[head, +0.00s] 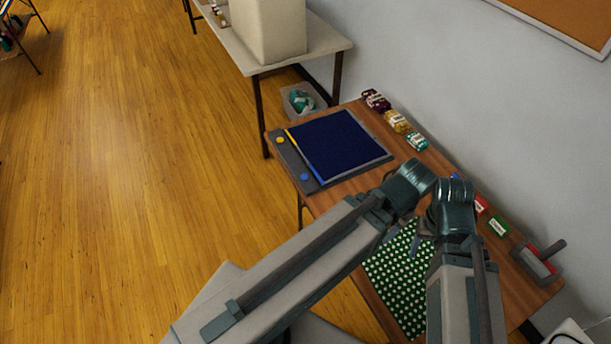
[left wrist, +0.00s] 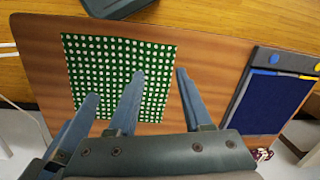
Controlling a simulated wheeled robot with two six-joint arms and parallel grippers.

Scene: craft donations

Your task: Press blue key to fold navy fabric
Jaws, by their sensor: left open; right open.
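The navy fabric (head: 335,145) lies flat on a grey folding board (head: 320,187) on the wooden table. A blue key (head: 304,176) and a yellow key (head: 280,140) sit on the board's left edge; the blue key (left wrist: 274,58) also shows at the right of the left wrist view. My left gripper (head: 387,236) is open and empty above the table, right of the board and apart from the blue key; its fingers (left wrist: 160,74) show over the dotted fabric. My right gripper (head: 415,246) is close beside it, open, partly hidden by its own wrist.
Green fabric with white dots (head: 397,280) lies on the near part of the table. Several small bundles, including a mustard one (head: 397,121), line the wall side. A grey device with a lever (head: 538,261) stands at the right end. A bin (head: 302,101) is behind the table.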

